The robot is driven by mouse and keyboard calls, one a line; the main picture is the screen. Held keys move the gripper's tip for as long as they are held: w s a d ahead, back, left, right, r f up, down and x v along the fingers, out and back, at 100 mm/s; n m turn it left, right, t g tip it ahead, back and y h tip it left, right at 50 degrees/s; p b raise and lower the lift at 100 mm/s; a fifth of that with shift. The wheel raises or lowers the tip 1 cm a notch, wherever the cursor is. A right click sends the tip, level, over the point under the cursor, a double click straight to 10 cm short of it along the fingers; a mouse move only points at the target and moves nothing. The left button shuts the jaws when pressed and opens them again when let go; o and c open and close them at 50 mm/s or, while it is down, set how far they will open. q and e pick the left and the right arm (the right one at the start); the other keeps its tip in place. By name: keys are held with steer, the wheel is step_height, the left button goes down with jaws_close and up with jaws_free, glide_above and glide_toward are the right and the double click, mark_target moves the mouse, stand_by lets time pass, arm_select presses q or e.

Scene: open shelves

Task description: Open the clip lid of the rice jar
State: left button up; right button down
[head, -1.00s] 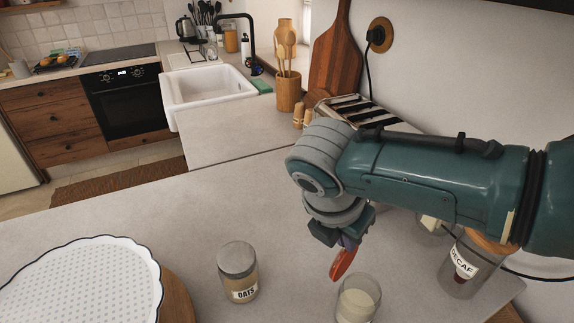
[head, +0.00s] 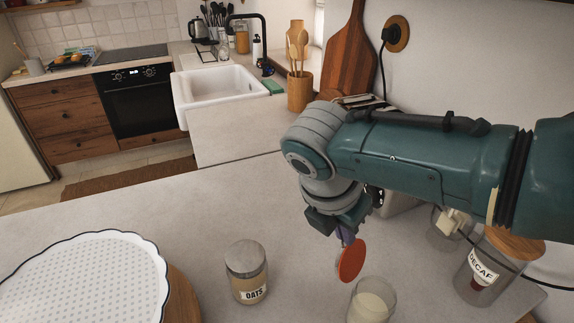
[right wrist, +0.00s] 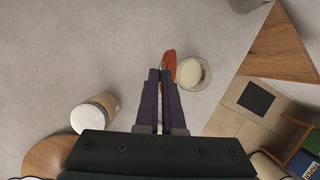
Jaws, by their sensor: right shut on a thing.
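A clear open-topped glass jar with pale contents, seemingly the rice jar (head: 371,303), stands on the counter at the bottom of the head view. It also shows in the right wrist view (right wrist: 193,73). Its round red lid (head: 351,261) stands on edge, off the mouth, just left of the rim. In the right wrist view the lid (right wrist: 170,60) appears nearly edge-on. My right gripper (head: 347,238) is shut on the lid's upper edge; its fingertips also show in the wrist view (right wrist: 161,74). I cannot tell whether lid and jar are joined. My left gripper is out of view.
A jar labelled OATS (head: 247,272) stands left of the rice jar. A DECAF jar (head: 480,272) stands at the right by a cable. A white scalloped tray (head: 85,280) is at far left. The counter behind the oats jar is clear.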

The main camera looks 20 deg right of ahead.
steer(key=c, duration=1)
jaws_free()
steer(key=shift+c, duration=0.2)
steer(key=shift+a+r, duration=0.1)
steer(key=shift+r, duration=0.2)
steer(key=p+v, duration=0.2)
steer(key=v, duration=0.7)
steer(key=shift+s+a+r, duration=0.1)
steer(key=shift+r, duration=0.05)
